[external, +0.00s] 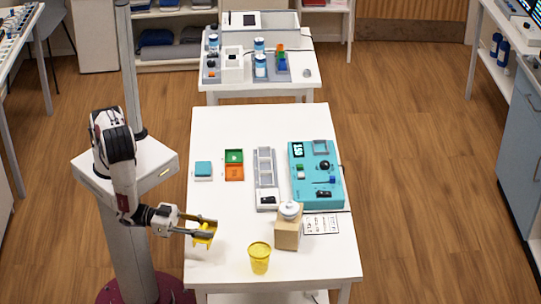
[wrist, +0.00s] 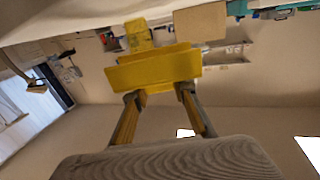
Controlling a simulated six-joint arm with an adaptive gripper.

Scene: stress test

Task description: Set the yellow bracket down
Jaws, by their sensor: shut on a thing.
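The yellow bracket (external: 203,236) is in my gripper (external: 208,227) near the left front edge of the white table in the external view. In the wrist view the bracket (wrist: 155,70) shows as a bent yellow piece at the fingertips, and my gripper (wrist: 160,97) is shut on it. The bracket appears to be a little above the tabletop; the exact gap cannot be told. Its lower side is partly hidden by the fingers in the external view.
A yellow cup (external: 260,260) stands to the right of the bracket. A tan box (external: 287,232) with a white-lidded jar (external: 290,209) on it is farther right. Colored trays (external: 234,157), a grey rack (external: 265,172) and a teal panel (external: 304,202) lie farther back. White tabletop (external: 222,205) is clear behind the gripper.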

